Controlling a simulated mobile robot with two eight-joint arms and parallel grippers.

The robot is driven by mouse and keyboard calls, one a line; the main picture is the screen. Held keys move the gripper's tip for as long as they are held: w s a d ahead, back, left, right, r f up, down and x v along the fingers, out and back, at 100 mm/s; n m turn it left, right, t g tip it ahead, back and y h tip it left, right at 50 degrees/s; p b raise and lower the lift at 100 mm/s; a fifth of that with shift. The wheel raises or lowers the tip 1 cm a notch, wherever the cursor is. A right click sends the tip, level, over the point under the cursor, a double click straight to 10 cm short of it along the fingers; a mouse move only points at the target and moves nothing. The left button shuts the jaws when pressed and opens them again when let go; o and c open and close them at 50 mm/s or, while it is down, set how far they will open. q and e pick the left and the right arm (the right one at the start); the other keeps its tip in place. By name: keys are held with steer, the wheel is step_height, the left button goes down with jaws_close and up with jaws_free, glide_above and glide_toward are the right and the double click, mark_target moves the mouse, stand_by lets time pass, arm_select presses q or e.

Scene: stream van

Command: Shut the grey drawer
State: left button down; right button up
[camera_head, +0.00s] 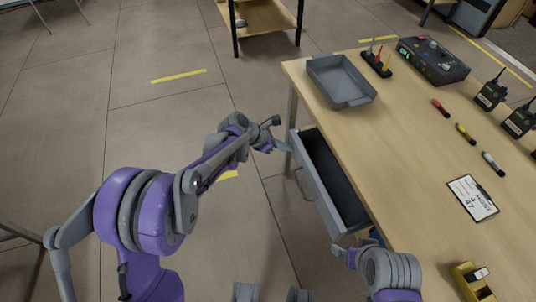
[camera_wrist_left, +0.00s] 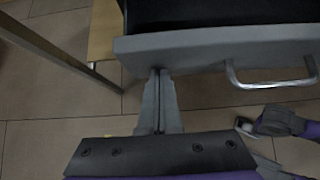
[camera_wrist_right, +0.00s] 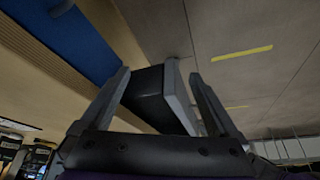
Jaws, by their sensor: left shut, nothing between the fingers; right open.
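The grey drawer (camera_head: 318,187) stands pulled out from under the wooden table's left side, its dark inside showing. Its bar handle (camera_head: 304,185) is on the front panel and also shows in the left wrist view (camera_wrist_left: 270,84). My left gripper (camera_head: 284,147) is shut and empty at the far end of the drawer front. In the left wrist view its fingertips (camera_wrist_left: 158,73) meet the panel's lower edge; I cannot tell whether they touch. My right gripper (camera_head: 345,248) is open near the drawer's near end. In the right wrist view the drawer (camera_wrist_right: 176,98) appears between its fingers (camera_wrist_right: 158,76).
The tabletop (camera_head: 400,140) holds a grey tray (camera_head: 341,80), a black device (camera_head: 434,60), radios (camera_head: 490,92), markers (camera_head: 466,134), a clipboard (camera_head: 473,198) and a yellow holder (camera_head: 474,281). A shelf (camera_head: 265,18) stands beyond. The floor left of the drawer is clear apart from my arm.

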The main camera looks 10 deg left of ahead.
mark_target(312, 147)
arm_select(q)
steer(key=w+d, duration=0.1)
steer(key=d, duration=0.2)
steer(key=w+d, duration=0.2)
steer(key=d, duration=0.1)
steer(key=w+d, duration=0.1)
steer(key=d, duration=0.2)
steer(key=shift+w, duration=0.25)
steer(key=shift+d+b, duration=0.15)
steer(key=shift+b, duration=0.15)
steer(key=shift+w+d+r, duration=0.1)
